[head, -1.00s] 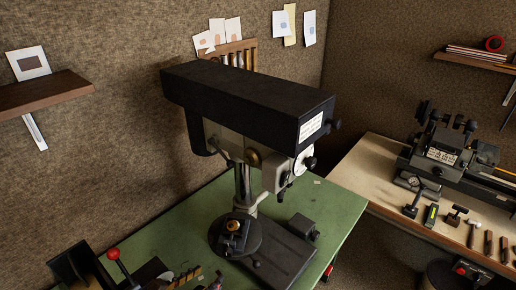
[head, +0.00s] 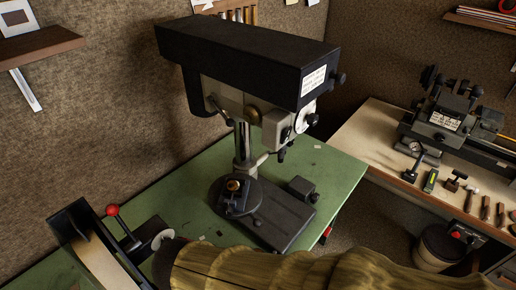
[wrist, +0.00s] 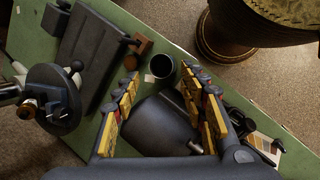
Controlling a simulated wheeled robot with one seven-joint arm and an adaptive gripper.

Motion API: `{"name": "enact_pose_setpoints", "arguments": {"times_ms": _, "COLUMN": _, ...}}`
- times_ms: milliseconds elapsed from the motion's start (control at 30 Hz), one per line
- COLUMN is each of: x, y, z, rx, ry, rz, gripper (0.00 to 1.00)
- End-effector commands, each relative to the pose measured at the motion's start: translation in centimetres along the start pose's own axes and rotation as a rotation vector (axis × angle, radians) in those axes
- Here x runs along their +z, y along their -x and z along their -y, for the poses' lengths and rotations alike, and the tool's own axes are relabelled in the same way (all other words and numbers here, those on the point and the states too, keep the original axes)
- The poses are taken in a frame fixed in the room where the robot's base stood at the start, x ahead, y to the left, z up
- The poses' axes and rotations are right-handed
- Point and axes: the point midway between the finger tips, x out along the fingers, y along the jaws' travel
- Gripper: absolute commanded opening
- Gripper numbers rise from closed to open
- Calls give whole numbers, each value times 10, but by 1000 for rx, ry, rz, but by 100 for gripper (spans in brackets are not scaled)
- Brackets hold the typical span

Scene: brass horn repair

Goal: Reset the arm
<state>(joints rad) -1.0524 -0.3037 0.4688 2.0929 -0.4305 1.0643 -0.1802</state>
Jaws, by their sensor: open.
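My gripper (wrist: 168,105) shows in the wrist view with its two yellow-padded fingers spread apart. It is over the green bench (wrist: 170,28). A dark grey rounded shape (wrist: 160,125) shows between and behind the fingers; I cannot tell whether anything touches it. No object is seen pinched between the pads. In the head view I cannot make out the fingers. A ribbed golden-brown form (head: 300,270) crosses the bottom of that view, and I cannot tell what it is.
The drill press (head: 245,55) stands on the green bench (head: 340,170); its base (wrist: 95,50) is left in the wrist view. A dark cup (wrist: 160,65) is near the fingers. A red-knobbed lever (head: 113,210) is at left. The right bench (head: 365,135) holds a machine and hand tools.

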Motion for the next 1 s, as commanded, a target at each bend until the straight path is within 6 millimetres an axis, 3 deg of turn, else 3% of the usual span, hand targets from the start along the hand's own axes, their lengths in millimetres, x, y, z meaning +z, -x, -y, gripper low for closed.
{"name": "enact_pose_setpoints", "arguments": {"times_ms": 200, "x": 44, "y": -16, "z": -7, "rx": -145, "ry": -472, "rz": -150, "gripper": 42}}
{"name": "enact_pose_setpoints", "arguments": {"times_ms": 500, "x": 105, "y": -30, "z": -21, "rx": -220, "ry": -1004, "rz": -324, "gripper": 42}}
{"name": "enact_pose_setpoints", "arguments": {"times_ms": 800, "x": 180, "y": -46, "z": -32, "rx": -137, "ry": -1372, "rz": -414, "gripper": 42}}
{"name": "enact_pose_setpoints", "arguments": {"times_ms": 1000, "x": 215, "y": -52, "z": -37, "rx": -75, "ry": -1503, "rz": -416, "gripper": 42}}
